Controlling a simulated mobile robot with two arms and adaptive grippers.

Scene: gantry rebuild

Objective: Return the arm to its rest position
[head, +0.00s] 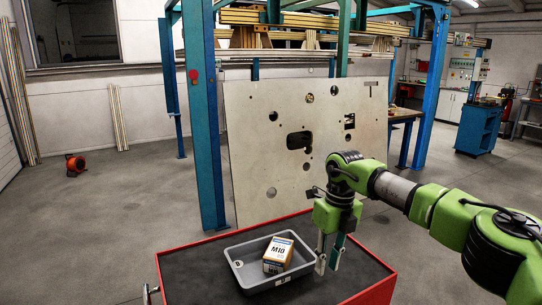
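My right arm comes in from the right, and its green gripper (329,262) points down at the right edge of the grey tray (246,285). Its two fingers look parted, with nothing seen between them. A small brown and white box marked M10 (278,254) sits in the tray, to the left of the gripper and apart from it. The tray rests on the dark top of a red-edged cart (190,270). My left gripper is not in view.
A large pale panel with holes (260,150) leans behind the cart, inside a blue and green gantry frame (205,120). A blue cabinet (478,128) stands at the far right. An orange fan (75,164) is on the floor at left. Open floor lies left of the cart.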

